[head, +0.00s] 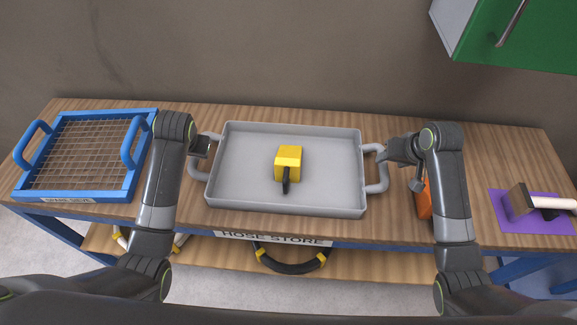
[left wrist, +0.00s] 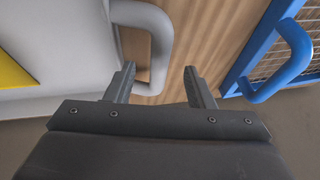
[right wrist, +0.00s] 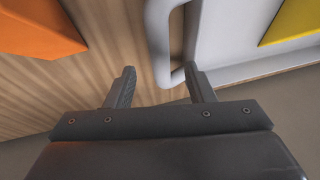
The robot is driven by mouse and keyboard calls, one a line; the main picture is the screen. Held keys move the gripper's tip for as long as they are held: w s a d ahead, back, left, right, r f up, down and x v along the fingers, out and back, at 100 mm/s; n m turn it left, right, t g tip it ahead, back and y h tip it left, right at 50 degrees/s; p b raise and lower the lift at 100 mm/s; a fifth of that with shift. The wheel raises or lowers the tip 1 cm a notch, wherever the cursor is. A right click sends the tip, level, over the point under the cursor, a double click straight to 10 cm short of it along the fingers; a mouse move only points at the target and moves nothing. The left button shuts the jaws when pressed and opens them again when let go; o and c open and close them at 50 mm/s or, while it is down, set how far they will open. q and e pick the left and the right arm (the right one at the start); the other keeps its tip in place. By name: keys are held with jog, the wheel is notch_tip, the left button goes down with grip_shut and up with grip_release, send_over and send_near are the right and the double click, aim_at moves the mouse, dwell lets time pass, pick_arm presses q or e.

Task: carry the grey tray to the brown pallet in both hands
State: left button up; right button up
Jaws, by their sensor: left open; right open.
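The grey tray (head: 240,205) sits on the wooden bench with a loop handle at each end. A yellow block with a black handle (head: 289,160) lies inside it. My left gripper (head: 207,146) is open at the tray's left handle (head: 196,172). In the left wrist view the handle bar (left wrist: 162,42) lies ahead, in line with the gap between the fingers (left wrist: 159,80). My right gripper (head: 387,151) is open at the right handle (head: 383,173). In the right wrist view that bar (right wrist: 156,35) lies ahead, in line with the finger gap (right wrist: 160,80). The brown pallet is not in view.
A blue-framed mesh sieve (head: 88,150) stands left on the bench (head: 330,108). An orange object (head: 424,199) is partly hidden behind my right arm. A brush (head: 520,201) lies on a purple mat (head: 540,224) at right. A green cabinet (head: 540,35) hangs above right.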

aim_at(380, 166)
pick_arm(q)
jog(key=x, duration=0.8)
pick_arm(e)
jog(key=x, duration=0.8)
pick_arm(q)
jog(key=shift+c, duration=0.2)
pick_arm(e)
jog(key=shift+c, duration=0.2)
pick_arm(q)
grip_shut()
pick_arm(e)
grip_shut()
pick_arm(q)
jog(key=shift+w+r, duration=0.15)
pick_arm(e)
jog(key=shift+w+r, duration=0.1)
jog(key=shift+w, duration=0.05)
